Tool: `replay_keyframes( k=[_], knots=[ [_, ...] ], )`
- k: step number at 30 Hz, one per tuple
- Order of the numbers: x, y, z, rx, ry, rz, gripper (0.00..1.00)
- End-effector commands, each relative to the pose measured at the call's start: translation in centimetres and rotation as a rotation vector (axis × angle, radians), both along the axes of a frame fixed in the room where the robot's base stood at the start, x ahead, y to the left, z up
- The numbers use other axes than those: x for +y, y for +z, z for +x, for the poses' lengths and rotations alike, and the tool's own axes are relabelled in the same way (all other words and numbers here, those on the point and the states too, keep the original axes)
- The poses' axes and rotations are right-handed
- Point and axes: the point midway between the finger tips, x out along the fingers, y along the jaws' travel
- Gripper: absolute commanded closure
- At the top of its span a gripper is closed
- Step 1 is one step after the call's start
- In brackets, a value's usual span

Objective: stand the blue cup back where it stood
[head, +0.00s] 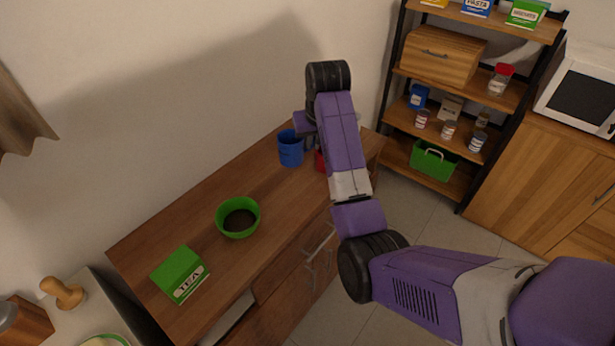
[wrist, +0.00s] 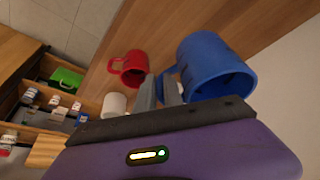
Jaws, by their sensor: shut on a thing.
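The blue cup (head: 291,152) is upright at the far part of the wooden counter (head: 190,230), near the wall. It also shows in the wrist view (wrist: 205,62), tilted in the picture, with its handle side toward my fingers. My gripper (wrist: 162,85) is shut on the blue cup at its handle side; the exact grip is partly hidden. In the head view my gripper (head: 310,138) is beside the cup, mostly covered by my arm. I cannot tell whether the cup's base touches the counter.
A red mug (wrist: 133,68) stands close to the blue cup, mostly hidden behind my arm in the head view (head: 321,162). A white object (wrist: 114,104) is near it. A green bowl (head: 238,221) and a green tea box (head: 180,274) sit nearer on the counter. Shelves (head: 440,130) stand right.

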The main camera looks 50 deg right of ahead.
Motion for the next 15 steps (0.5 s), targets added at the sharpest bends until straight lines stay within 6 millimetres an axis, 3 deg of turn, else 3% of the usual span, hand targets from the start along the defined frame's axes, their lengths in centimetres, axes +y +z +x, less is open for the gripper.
replay_keyframes(
  k=[9, 15],
  knots=[
    [0.0, -7.1, 0.0, 0.001, 0.001, 0.000, 1.00],
    [0.0, -8.8, 0.1, -0.002, 0.000, 0.000, 1.00]
  ],
)
